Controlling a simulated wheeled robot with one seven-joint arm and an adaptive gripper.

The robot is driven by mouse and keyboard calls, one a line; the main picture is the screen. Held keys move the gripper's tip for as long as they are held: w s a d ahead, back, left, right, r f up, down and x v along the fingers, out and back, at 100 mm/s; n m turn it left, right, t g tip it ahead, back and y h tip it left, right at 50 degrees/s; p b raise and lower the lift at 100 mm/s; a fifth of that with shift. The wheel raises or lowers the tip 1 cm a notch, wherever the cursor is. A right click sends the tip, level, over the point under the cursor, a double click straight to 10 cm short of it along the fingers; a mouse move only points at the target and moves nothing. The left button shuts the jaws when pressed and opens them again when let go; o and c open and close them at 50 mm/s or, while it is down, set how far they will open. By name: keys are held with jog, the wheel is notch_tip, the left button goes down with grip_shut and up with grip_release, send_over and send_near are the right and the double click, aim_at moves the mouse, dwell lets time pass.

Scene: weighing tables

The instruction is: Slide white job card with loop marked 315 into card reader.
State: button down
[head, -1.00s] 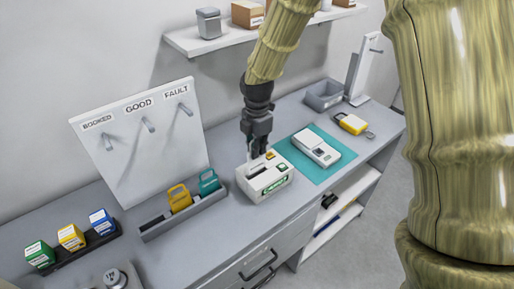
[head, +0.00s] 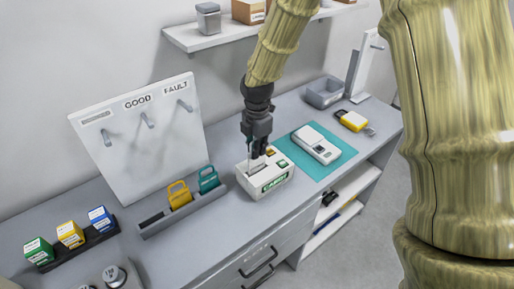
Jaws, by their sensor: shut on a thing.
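The card reader (head: 264,182) is a white box with a green label on its front and a slot in its top. It stands on the grey bench. My gripper (head: 257,153) points down right above the reader's slot, with its fingers shut. The white job card is mostly hidden by the fingers and the reader. A small pale edge shows between them at the slot. Its number 315 and its loop cannot be read or made out, and I cannot tell how deep the card sits.
A rack (head: 183,210) with yellow and teal looped cards stands left of the reader. A teal mat (head: 335,169) with a white device (head: 316,146) lies to the right. A pegboard (head: 140,150) stands behind the rack. A yellow padlock-like item (head: 352,121) lies farther right.

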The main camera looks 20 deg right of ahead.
jog(key=shift+f+b, duration=0.65)
jog(key=shift+f, duration=1.1)
jog(key=c, duration=1.5)
grip_release()
jog(key=shift+r, duration=0.15)
notch_tip(320, 180, up, 12)
jog(key=shift+f, duration=0.15)
